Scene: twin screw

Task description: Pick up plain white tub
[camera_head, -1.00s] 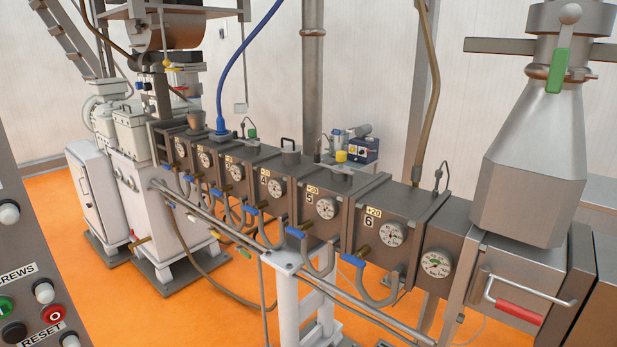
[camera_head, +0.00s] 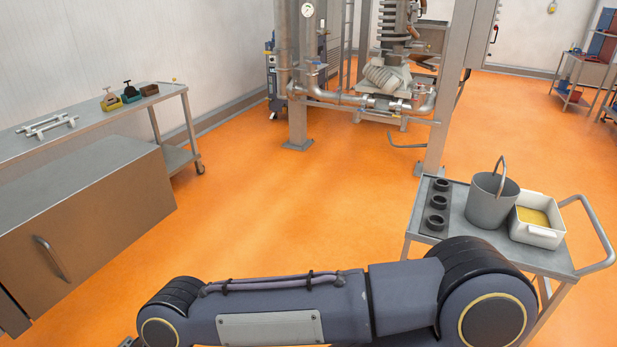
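A white rectangular tub (camera_head: 537,236) stands on the right end of a grey metal cart (camera_head: 468,249) at the right of the head view. It is open at the top and holds something yellow. I see no marking on the side facing me, but it is small in view. One of my arms crosses the bottom of the picture, in front of the cart's near edge and apart from the tub in the image.
A grey bucket (camera_head: 490,203) with a raised handle stands just left of the tub. Dark rings (camera_head: 438,202) sit on the cart's left side. A steel bench (camera_head: 75,137) with tools is at left. Orange floor (camera_head: 290,195) between is clear.

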